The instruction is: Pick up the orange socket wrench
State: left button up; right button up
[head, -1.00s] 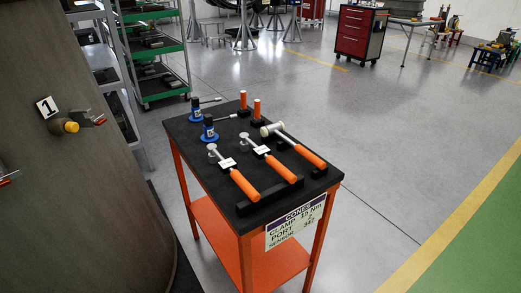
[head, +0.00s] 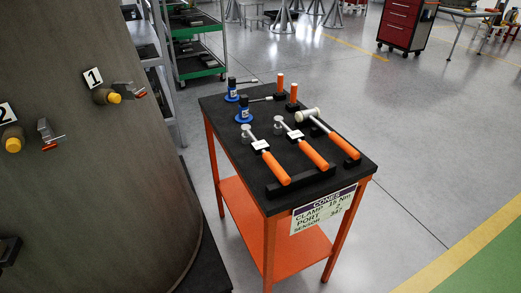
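Two orange-handled wrench-like tools with round grey heads and white tags lie side by side on a black-topped orange cart in the head view. One is the left tool (head: 275,168) and the other is the middle tool (head: 313,154). Their handles rest on a black holder (head: 287,187) near the cart's front edge. I cannot tell which is the socket wrench. A mallet (head: 339,143) with a pale head and orange handle lies to their right. Neither of my grippers is in view.
The cart (head: 222,110) also holds two blue-based bottles (head: 244,115) and two upright orange handles (head: 292,94). A sign (head: 322,210) hangs on its front. A large curved engine casing (head: 90,190) stands close on the left. The floor (head: 430,130) right of the cart is clear.

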aim_at(259, 148)
jog(key=z, duration=1.8)
jog(key=i, duration=1.1)
jog(key=u, duration=3.85)
